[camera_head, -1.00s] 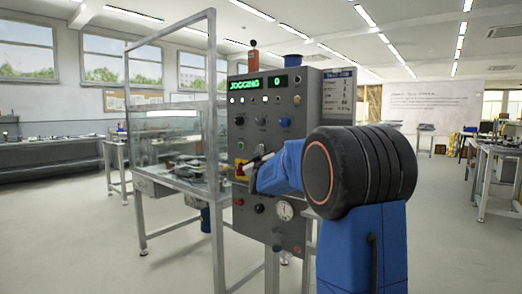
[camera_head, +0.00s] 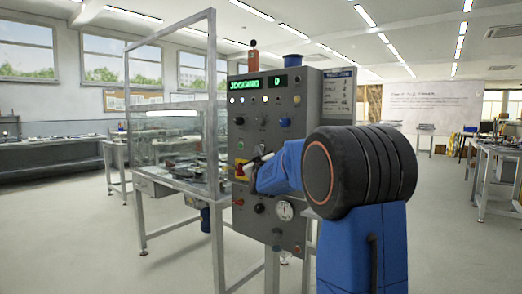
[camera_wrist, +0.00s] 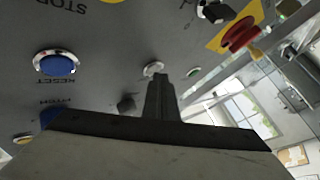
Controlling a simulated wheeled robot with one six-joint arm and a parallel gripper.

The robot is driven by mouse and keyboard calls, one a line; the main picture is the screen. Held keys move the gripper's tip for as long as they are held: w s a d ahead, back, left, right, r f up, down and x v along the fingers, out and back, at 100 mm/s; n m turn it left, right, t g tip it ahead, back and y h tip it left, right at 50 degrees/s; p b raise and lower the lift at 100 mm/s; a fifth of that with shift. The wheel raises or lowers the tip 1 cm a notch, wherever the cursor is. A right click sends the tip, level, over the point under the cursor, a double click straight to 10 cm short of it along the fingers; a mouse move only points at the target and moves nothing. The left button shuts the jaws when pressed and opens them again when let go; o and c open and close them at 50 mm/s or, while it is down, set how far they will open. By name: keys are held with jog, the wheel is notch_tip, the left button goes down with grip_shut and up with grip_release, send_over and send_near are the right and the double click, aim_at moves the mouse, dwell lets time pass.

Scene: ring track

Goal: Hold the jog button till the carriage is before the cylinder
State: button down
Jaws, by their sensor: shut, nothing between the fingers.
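The grey control panel (camera_head: 262,135) stands before me, its green display (camera_head: 245,83) reading JOGGING. My gripper (camera_head: 250,168) is at the panel's lower left face, mostly behind my blue arm. In the wrist view my gripper (camera_wrist: 160,76) is shut and empty, its narrow tip at a small pale round button (camera_wrist: 152,68). The tip overlaps this button's edge; whether it presses it I cannot tell. The button's label is hidden. The ring track with its fittings (camera_head: 188,163) lies inside the clear enclosure at left; carriage and cylinder are too small to tell apart.
In the wrist view a blue RESET button (camera_wrist: 57,64) is to the left and a red emergency knob (camera_wrist: 240,33) to the upper right. The metal guard frame (camera_head: 213,120) stands left of the panel. Open floor (camera_head: 80,230) lies at left.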

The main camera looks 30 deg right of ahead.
jog(key=shift+s+a, duration=0.25)
jog(key=shift+a, duration=0.5)
jog(key=shift+a, duration=0.1)
jog(key=shift+s+a, duration=0.3)
jog(key=shift+a, duration=0.45)
jog(key=shift+s+a, duration=0.3)
jog(key=shift+a, duration=0.45)
jog(key=shift+s+a, duration=0.3)
jog(key=shift+a, duration=0.45)
jog(key=shift+a, duration=0.1)
jog(key=s+a+f+n+g+y, duration=0.1)
jog(key=s+a+f+g+y, duration=0.25)
jog(key=s+a+f, duration=0.55)
jog(key=s+a+f+n+g+y, duration=0.1)
jog(key=s+a+f+g+y, duration=0.1)
jog(key=s+a+f+y, duration=0.65)
jog(key=s+a+f+g, duration=0.1)
jog(key=s+f+g, duration=0.2)
jog(key=s, duration=0.8)
jog(key=s+a+f+m+g+h, duration=0.1)
jog(key=s+f+g, duration=0.1)
jog(key=s+f, duration=0.4)
jog(key=s+a+f+m+g+h, duration=0.1)
jog(key=s+f+g, duration=0.2)
jog(key=s, duration=1.3)
notch_tip(320, 180, down, 3)
jog(key=shift+r+g, duration=0.15)
jog(key=shift+g, duration=0.2)
